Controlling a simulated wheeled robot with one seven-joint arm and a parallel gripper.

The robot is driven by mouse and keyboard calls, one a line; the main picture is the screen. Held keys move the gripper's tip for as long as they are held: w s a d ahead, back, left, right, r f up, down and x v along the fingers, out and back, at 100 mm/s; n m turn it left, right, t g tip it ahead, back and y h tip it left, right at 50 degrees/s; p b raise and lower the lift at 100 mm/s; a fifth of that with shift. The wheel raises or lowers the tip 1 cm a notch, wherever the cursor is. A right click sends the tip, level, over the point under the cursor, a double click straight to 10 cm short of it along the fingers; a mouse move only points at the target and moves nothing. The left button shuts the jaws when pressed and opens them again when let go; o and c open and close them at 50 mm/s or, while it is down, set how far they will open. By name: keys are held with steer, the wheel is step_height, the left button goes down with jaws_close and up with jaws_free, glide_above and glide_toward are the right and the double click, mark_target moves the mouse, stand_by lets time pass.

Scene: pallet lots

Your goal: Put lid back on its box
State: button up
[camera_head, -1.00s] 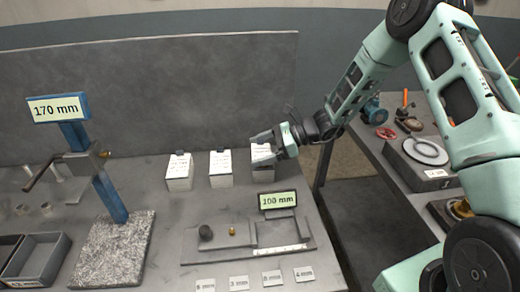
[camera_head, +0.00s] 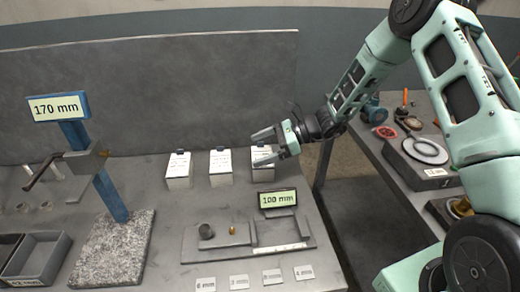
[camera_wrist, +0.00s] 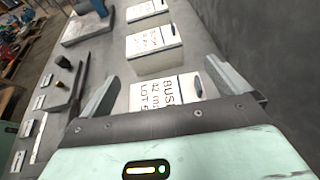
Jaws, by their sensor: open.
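Three white boxes with printed tops and dark tabs stand in a row at the back of the bench: a left box (camera_head: 179,174), a middle box (camera_head: 221,171) and a right box (camera_head: 263,175). My gripper (camera_head: 260,147) is open at the right box, its fingers spread above and around its top. In the wrist view the right box's labelled top (camera_wrist: 170,92), reading "BUSH 42 mm", lies between my fingers (camera_wrist: 168,82), apparently without contact. The middle box (camera_wrist: 155,52) stands beyond it. No separate loose lid is visible; the seam of the right box is partly hidden.
A grey fixture (camera_head: 250,253) with a "100 mm" display (camera_head: 278,199) sits in front of the boxes. A blue gauge stand (camera_head: 105,190) on a granite base (camera_head: 113,250) is at left. A grey bin (camera_head: 38,258) lies farther left.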

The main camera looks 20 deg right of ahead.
steer(key=v, duration=1.1)
steer(key=s+a+r+n+g+h, duration=0.2)
steer(key=s+a+n+g+h, duration=0.1)
steer(key=s+a+n, duration=0.35)
steer(key=s+a+r+n+g+h, duration=0.2)
steer(key=s+a+r+n+g, duration=0.15)
steer(key=s+a+n, duration=0.35)
steer(key=s+a+r+n+t+h, duration=0.1)
steer(key=s+n+h, duration=0.2)
steer(key=s+n, duration=0.4)
steer(key=s+a+r+n+t+h, duration=0.1)
steer(key=s+n+h, duration=0.3)
steer(key=s+n, duration=0.4)
steer(key=s+a+t, duration=0.1)
steer(key=s, duration=0.2)
steer(key=shift+s+h+b, duration=0.3)
steer(key=shift+s+b, duration=0.05)
steer(key=shift+b, duration=0.05)
steer(key=shift+r+p, duration=0.95)
